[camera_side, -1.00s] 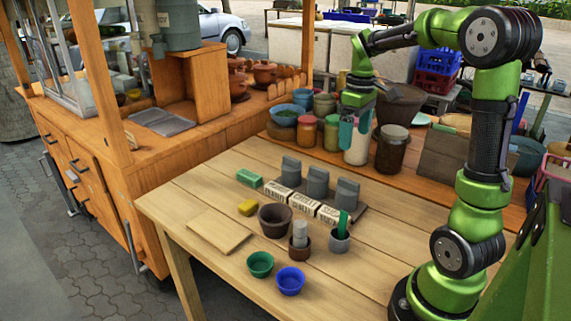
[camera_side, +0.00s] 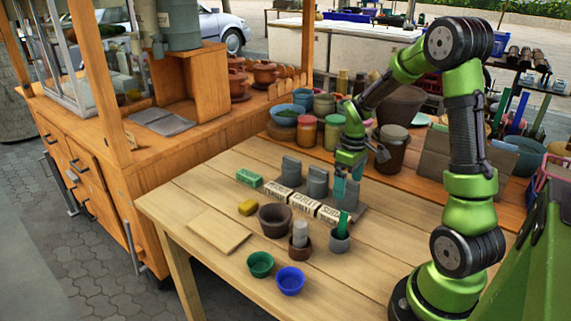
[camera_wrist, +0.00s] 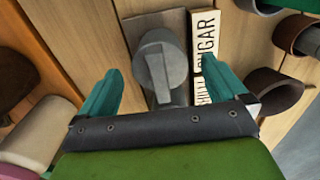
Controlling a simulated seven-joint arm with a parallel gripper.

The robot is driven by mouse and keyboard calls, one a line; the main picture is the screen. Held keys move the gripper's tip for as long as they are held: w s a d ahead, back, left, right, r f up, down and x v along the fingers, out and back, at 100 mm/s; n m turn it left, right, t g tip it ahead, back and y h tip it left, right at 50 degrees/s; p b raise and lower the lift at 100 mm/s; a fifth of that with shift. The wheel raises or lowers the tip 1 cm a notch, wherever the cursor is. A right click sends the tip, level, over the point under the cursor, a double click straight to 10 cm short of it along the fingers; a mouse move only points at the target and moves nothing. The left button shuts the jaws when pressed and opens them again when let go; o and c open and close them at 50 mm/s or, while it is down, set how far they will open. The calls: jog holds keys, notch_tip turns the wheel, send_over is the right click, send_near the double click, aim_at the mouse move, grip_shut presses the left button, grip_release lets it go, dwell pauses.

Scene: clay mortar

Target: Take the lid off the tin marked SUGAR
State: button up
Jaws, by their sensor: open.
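The tin marked SUGAR is the right-hand one of three grey tins, partly hidden by my gripper in the side view. In the wrist view its round grey lid (camera_wrist: 160,62) with a raised bar handle lies beside the SUGAR label (camera_wrist: 206,36). My gripper (camera_side: 346,186) points down over this tin. Its teal fingers are open, one on each side of the lid in the wrist view (camera_wrist: 162,75), with gaps to the handle. I cannot tell the exact height of the fingertips. The middle tin (camera_side: 317,181) and left tin (camera_side: 291,170) stand with their lids on.
Cream label blocks (camera_side: 303,202) stand in front of the tins. A brown pot (camera_side: 274,218), a grey cup with a green item (camera_side: 340,239), green (camera_side: 260,264) and blue (camera_side: 290,280) bowls stand nearer. Jars (camera_side: 391,150) stand behind.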

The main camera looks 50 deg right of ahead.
jog(key=shift+f, duration=0.2)
jog(key=c, duration=1.1)
jog(key=shift+r, duration=0.15)
